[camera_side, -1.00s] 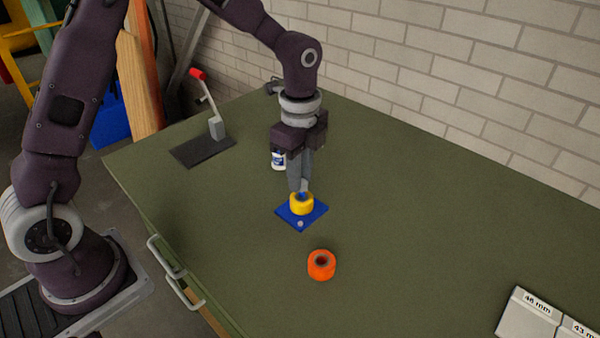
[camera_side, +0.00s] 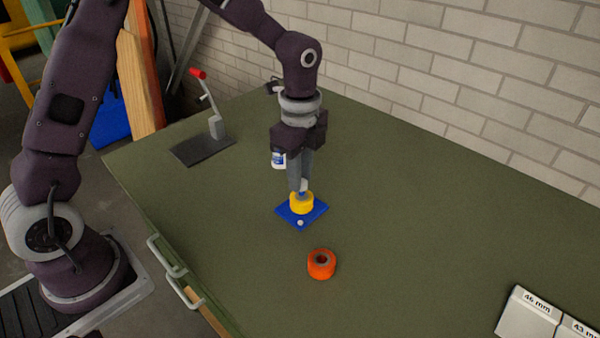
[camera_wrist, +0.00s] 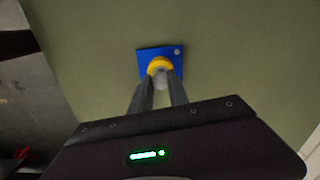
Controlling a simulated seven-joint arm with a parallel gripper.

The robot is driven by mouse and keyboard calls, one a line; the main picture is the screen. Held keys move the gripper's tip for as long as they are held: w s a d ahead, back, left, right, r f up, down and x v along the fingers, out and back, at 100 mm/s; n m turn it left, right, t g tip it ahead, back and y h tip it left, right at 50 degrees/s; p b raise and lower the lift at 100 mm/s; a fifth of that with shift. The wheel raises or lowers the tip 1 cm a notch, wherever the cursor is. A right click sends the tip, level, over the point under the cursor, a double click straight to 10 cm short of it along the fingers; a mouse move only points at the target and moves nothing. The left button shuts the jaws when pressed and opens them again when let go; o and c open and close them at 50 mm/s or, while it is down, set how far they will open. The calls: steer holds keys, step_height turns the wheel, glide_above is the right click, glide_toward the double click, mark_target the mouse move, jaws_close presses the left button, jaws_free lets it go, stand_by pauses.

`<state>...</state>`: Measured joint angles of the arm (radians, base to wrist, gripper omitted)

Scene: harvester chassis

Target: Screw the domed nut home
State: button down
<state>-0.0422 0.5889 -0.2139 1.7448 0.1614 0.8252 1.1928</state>
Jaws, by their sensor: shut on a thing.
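My gripper (camera_side: 302,187) points down over the blue square plate (camera_side: 284,211) on the bench. Its fingers are shut on a small pale piece, apparently the domed nut (camera_wrist: 161,79), which the fingers partly hide. A yellow ring (camera_side: 301,205) sits on the blue plate, directly below the fingertips. A bit of blue shows at the top of the ring, just under the pale piece. In the wrist view the yellow ring (camera_wrist: 159,63) shows just beyond the pale piece. I cannot tell how far the nut is down on its thread.
An orange ring (camera_side: 321,265) lies loose on the green bench (camera_side: 420,230) in front of the plate. A red-handled lever stand (camera_side: 216,126) is at the back left, and labelled grey blocks (camera_side: 527,318) are at the front right.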

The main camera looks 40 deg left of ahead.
steer(key=shift+f, duration=0.35)
stand_by(0.3)
steer(key=shift+f, duration=0.3)
steer(key=shift+f, duration=0.15)
stand_by(0.8)
steer(key=shift+f, duration=0.2)
steer(key=c, duration=1.2)
jaws_free()
steer(key=shift+r, duration=0.1)
step_height(320, 180, up, 7)
steer(key=shift+f, duration=0.1)
